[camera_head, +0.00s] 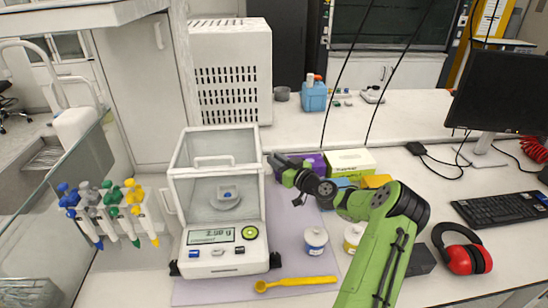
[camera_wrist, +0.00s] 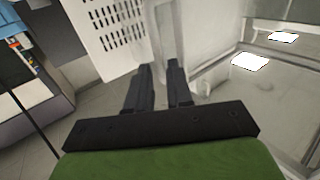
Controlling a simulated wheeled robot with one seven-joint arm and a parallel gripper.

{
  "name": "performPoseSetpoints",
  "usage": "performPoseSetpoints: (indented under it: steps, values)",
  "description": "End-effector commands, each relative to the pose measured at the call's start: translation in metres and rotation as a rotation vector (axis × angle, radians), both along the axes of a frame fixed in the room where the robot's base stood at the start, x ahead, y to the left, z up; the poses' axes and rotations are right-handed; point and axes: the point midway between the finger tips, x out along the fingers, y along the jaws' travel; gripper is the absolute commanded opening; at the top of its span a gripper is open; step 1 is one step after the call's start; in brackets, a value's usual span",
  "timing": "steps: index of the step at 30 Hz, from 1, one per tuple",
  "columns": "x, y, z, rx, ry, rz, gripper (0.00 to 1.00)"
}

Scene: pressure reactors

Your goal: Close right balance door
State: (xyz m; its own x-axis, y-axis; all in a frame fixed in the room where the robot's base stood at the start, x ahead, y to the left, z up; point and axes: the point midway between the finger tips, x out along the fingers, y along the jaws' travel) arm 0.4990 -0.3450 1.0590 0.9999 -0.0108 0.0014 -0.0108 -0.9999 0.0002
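The balance (camera_head: 222,245) stands on the bench with its clear draft shield, front handle and lit display. A small dish sits on the pan inside. My gripper (camera_head: 278,168) is at the right rear side of the shield, close to its right wall. In the wrist view my gripper's two dark fingers (camera_wrist: 160,68) are apart. A pale upright bar (camera_wrist: 165,35), which looks like part of the right door or its handle, shows between and beyond the fingertips; contact cannot be told. Glass panels (camera_wrist: 225,85) lie to the right. How far the right door stands open is unclear.
A pipette rack (camera_head: 115,205) stands left of the balance. Two small jars, one (camera_head: 315,240) nearer, and a yellow spatula (camera_head: 295,283) lie to the right and front. Boxes (camera_head: 350,162) stand behind my arm. A perforated white cabinet (camera_head: 232,75) is at the back.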

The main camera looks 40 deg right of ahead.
Motion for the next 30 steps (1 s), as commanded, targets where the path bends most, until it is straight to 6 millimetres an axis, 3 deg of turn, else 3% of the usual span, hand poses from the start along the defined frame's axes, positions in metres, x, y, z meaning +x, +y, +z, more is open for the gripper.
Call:
performPoseSetpoints:
  steps: [4, 11, 16, 30]
  values:
    - [0.0139, -0.0002, 0.0002, 0.001, 0.000, 0.000, 0.21]
    - [0.0152, -0.0005, -0.0006, 0.001, 0.001, -0.001, 0.21]
    - [0.0150, -0.0004, -0.0005, 0.001, 0.001, -0.001, 0.00]
    - [0.0148, -0.0004, -0.0005, 0.001, 0.002, 0.000, 0.00]
